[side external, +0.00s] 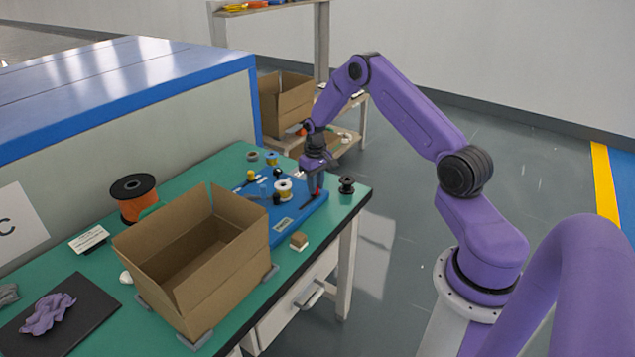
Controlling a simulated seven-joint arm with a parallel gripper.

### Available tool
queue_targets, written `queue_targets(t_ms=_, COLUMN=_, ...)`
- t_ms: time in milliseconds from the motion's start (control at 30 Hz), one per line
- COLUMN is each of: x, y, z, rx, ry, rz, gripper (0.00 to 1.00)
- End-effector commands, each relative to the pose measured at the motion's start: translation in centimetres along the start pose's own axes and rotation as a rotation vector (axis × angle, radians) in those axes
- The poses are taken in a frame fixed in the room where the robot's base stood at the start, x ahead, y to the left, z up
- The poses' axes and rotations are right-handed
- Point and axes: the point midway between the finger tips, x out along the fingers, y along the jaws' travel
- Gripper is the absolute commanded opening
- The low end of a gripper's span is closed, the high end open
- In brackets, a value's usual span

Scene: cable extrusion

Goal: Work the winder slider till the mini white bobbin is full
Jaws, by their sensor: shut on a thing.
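A small white bobbin (284,193) with a yellowish winding on it sits on the blue winder base (287,229). How full it is cannot be made out at this size. My gripper (316,187) points down over the right part of the blue base, just right of the white bobbin. It is shut on a small red part, which looks like the slider knob (317,192). The fingers hide most of this knob and the track under it.
An open cardboard box (190,283) stands left of the winder. A large orange spool (136,200) is behind it. A black spool (346,186) stands near the table's right edge, close to my gripper. A small brown block (298,240) lies in front of the base.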

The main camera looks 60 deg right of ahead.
Motion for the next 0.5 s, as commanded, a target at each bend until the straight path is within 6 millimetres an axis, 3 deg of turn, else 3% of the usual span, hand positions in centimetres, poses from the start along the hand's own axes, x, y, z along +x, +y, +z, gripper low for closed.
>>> queue_targets(t_ms=33, x=0.0, y=-1.5, z=0.2, rx=-0.007, ry=-0.003, rz=-0.002, gripper=0.00)
queue_targets(t_ms=233, x=-0.1, y=-6.2, z=1.2, rx=-0.008, ry=-0.002, rz=-0.002, gripper=0.00)
queue_targets(t_ms=333, x=0.0, y=-7.6, z=1.5, rx=-0.005, ry=-0.002, rz=-0.001, gripper=0.00)
queue_targets(t_ms=500, x=0.0, y=-8.3, z=1.7, rx=-0.002, ry=0.000, rz=-0.002, gripper=0.00)
